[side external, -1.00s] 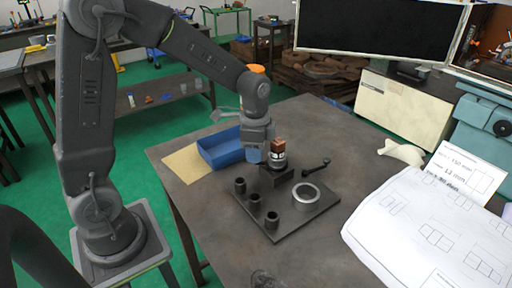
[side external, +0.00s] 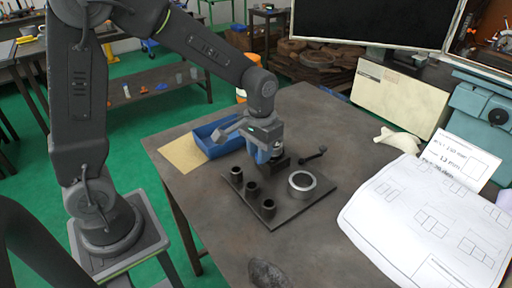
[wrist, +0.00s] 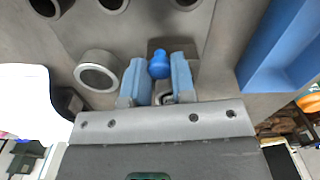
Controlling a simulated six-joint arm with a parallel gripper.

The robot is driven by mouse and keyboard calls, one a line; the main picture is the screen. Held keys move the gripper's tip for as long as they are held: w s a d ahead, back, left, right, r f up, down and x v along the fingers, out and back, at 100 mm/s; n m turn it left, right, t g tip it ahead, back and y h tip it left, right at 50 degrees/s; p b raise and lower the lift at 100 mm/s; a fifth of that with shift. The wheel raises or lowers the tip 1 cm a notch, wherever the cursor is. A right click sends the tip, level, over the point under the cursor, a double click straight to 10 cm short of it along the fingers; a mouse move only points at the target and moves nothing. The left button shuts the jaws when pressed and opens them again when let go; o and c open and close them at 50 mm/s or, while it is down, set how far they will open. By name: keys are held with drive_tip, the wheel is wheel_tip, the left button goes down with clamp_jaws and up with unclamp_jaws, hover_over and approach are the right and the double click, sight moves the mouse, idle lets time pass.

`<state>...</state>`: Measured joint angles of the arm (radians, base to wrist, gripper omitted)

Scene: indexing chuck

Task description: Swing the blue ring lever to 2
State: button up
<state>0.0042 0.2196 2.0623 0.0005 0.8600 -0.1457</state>
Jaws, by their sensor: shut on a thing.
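The blue ring lever shows in the wrist view as a round blue knob (wrist: 159,66). My gripper (wrist: 158,72) is shut on it, one blue finger on each side. A dark block (wrist: 160,45) lies just beyond the knob. In the side view my gripper (side external: 263,154) is low over the back of the dark base plate (side external: 281,216) and hides most of the chuck, the blue lever and any number marks. I cannot read where the lever points.
Several dark hollow posts (side external: 251,188) and a grey ring (side external: 301,181) stand on the plate. A black handle with a ball end (side external: 313,157) is at its back right. A blue tray (side external: 212,137) lies behind my gripper. Papers (side external: 430,215) cover the right side.

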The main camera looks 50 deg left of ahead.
drive_tip(key=shift+w+d+n, duration=0.2)
drive_tip(key=shift+d+n, duration=0.35)
drive_tip(key=shift+n, duration=0.55)
drive_tip(key=o, duration=0.9)
drive_tip(key=shift+r, duration=0.1)
wheel_tip(320, 180, up, 14)
drive_tip(key=shift+f, duration=0.15)
